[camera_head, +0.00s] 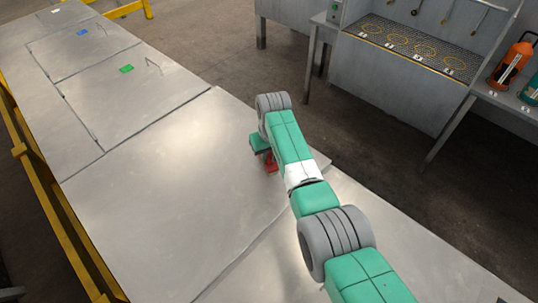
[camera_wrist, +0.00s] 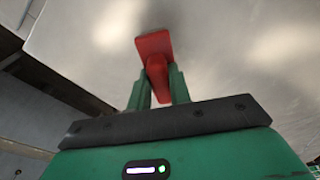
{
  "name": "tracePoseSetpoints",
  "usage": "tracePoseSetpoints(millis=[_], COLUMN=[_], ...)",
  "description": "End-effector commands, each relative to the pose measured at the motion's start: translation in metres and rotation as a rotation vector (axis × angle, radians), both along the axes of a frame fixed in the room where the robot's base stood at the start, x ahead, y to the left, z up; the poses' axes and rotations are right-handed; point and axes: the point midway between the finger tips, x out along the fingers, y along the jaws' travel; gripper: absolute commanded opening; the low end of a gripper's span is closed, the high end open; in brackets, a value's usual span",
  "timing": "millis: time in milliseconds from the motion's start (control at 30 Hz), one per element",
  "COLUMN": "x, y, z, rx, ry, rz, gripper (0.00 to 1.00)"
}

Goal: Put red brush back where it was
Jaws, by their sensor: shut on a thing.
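The red brush (camera_head: 270,163) is at my gripper (camera_head: 264,154) above the right part of the metal table, partly hidden by my arm. In the wrist view the red brush (camera_wrist: 155,54) has its handle between the two green fingers of my gripper (camera_wrist: 159,85), with its flat wide end pointing away from them. My gripper is shut on the handle. I cannot tell whether the brush touches the table surface.
The long metal table (camera_head: 150,190) is mostly bare, with a green marker (camera_head: 126,69) and a blue marker (camera_head: 82,32) on its hatches. A grey wash station (camera_head: 400,85) with numbered yellow outlines stands across the floor. An orange cylinder (camera_head: 512,60) stands on a side bench at the right.

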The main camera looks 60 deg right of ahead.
Motion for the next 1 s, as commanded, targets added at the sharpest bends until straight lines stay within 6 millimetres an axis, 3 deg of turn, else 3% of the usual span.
tracePoseSetpoints(millis=[300,333,433,767,1000], x=[0.000,0.000,0.000,0.000,-0.005], y=[0.000,0.000,0.000,0.000,0.003], z=[-0.004,-0.003,-0.003,0.005,0.062], rx=[-0.001,-0.001,-0.001,-0.003,-0.005], ry=[-0.002,-0.002,-0.001,-0.002,-0.003], rz=[0.000,0.000,0.000,0.000,0.001], gripper=[0.00,0.24,0.42,0.42,0.42])
